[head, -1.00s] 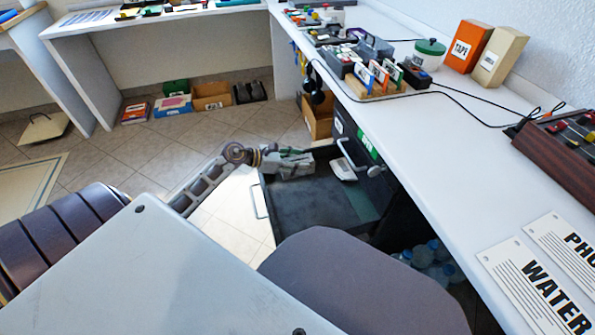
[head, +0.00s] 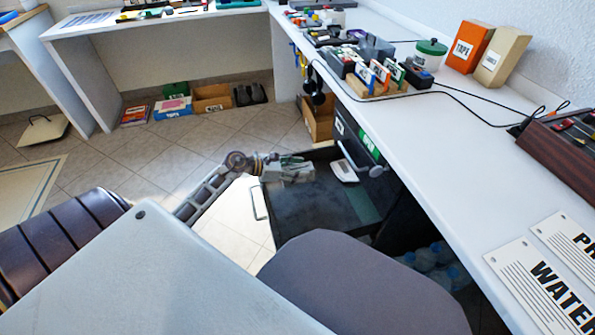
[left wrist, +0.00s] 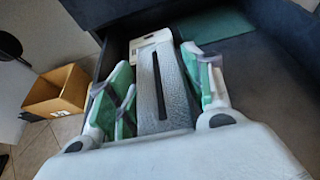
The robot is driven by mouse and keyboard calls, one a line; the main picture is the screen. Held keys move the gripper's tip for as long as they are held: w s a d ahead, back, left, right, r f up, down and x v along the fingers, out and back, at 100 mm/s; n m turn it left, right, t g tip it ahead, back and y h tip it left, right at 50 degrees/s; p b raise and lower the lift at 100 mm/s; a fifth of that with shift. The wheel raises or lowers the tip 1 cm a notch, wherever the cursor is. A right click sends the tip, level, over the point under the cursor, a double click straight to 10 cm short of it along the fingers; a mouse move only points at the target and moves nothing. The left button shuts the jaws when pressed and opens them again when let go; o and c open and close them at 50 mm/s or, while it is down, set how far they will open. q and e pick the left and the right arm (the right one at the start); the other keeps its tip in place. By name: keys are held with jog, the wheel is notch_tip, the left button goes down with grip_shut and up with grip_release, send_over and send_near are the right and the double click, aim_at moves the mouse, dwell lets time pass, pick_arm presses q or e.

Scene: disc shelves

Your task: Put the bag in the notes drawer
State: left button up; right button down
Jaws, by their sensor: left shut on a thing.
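My left gripper (head: 290,168) is over the open dark drawer (head: 308,208) under the white counter, near its far left side. In the left wrist view its green-padded fingers (left wrist: 162,98) are shut on a grey bag (left wrist: 170,75) with a dark slit down its face. The bag is above the drawer; whether it touches anything below is unclear. A pale boxy thing (head: 344,171) and a flat teal thing (head: 363,206) lie inside the drawer. A green label (head: 369,146) is on the closed drawer front above, its words unreadable. My right gripper is out of view.
A grey rounded seat (head: 345,285) stands close in front of the drawer. A cardboard box (head: 318,122) is on the floor beyond it. Bottles (head: 435,262) stand under the counter (head: 440,140), which holds black cables, binders and boxes.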

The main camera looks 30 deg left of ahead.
pick_arm(q)
jog(key=shift+f, duration=0.25)
